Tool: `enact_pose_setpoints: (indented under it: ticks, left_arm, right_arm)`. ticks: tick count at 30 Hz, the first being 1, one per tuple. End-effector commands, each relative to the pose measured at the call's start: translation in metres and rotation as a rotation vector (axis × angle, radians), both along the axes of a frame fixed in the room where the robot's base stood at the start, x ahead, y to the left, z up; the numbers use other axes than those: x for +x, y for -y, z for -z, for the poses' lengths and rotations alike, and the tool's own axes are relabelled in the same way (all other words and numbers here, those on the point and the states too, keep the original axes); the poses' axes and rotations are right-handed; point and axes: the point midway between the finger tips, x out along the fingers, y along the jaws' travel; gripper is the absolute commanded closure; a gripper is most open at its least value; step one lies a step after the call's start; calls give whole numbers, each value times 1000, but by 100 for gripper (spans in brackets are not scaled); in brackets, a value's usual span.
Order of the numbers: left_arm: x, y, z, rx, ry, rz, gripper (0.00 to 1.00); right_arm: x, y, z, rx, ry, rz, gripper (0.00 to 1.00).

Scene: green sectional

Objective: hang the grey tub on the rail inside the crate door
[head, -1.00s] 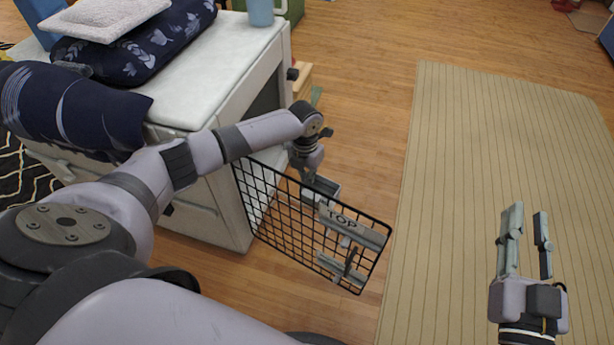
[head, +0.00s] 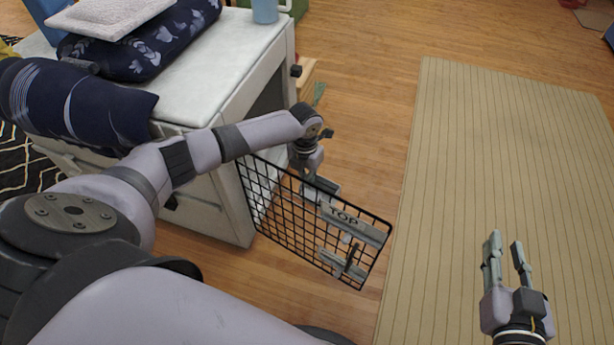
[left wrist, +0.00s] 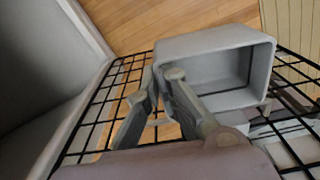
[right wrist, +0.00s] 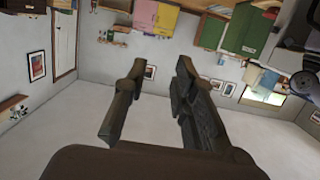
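The grey tub (left wrist: 222,62) is an open rectangular box at the fingers of my left gripper (left wrist: 158,85), which is shut on its left wall. In the head view the left gripper (head: 312,178) is at the black wire crate door (head: 290,213), and only a small part of the tub (head: 325,186) shows behind the mesh. The door carries a grey bar marked TOP (head: 354,223) and a lower grey bar (head: 341,264). I cannot tell whether the tub touches a rail. My right gripper (head: 507,256) is open and empty over the mat.
The white-topped crate (head: 225,75) stands left, bearing dark patterned cushions (head: 140,45) and a blue cup (head: 265,11). A striped beige mat (head: 490,150) covers the right floor. Wooden floor (head: 365,120) between crate and mat is clear.

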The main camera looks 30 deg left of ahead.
Motion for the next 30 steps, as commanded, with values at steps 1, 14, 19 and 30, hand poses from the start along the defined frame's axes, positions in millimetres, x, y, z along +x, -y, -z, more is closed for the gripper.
enact_pose_setpoints:
  ticks: [1, 14, 19, 30]
  left_arm:
    - [-1, 0, -1, 0, 0, 0, 100]
    - [-3, 0, 7, 0, 0, 0, 100]
    - [-3, 0, 11, 0, -1, 0, 100]
    - [-3, 0, 20, 0, -1, 0, 100]
  right_arm:
    - [-1, 1, 2, -4, -18, 1, 75]
    - [0, 0, 0, 1, 6, 0, 75]
    - [4, -3, -12, 17, 68, -4, 75]
    - [7, -8, -37, 51, 202, -14, 75]
